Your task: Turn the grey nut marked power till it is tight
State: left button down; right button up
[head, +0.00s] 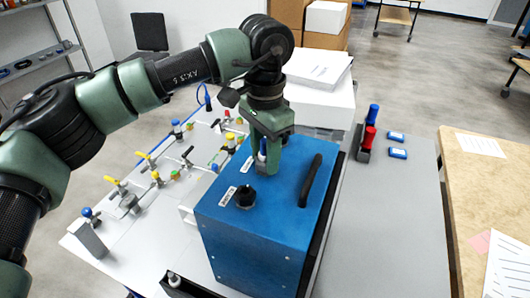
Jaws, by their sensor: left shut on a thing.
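The blue box (245,235) stands on the table with a black handle (311,181) on its top. My left gripper (262,163) points down at the far left part of the box top. It is shut on a small grey part there, which I take as the grey nut; the fingers hide most of it. A white label (246,164) lies beside the fingers, its print too small to read. A black knob (245,197) stands nearer on the top, with another white label (229,196) beside it. My right gripper is out of view.
Left of the box, a white panel (110,240) carries several valves and coloured fittings. A white box (320,95) with papers stands behind. Blue and red handled items (368,138) stand to the right, near two small blue items.

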pick_arm(q)
jog(key=c, duration=1.1)
grip_release()
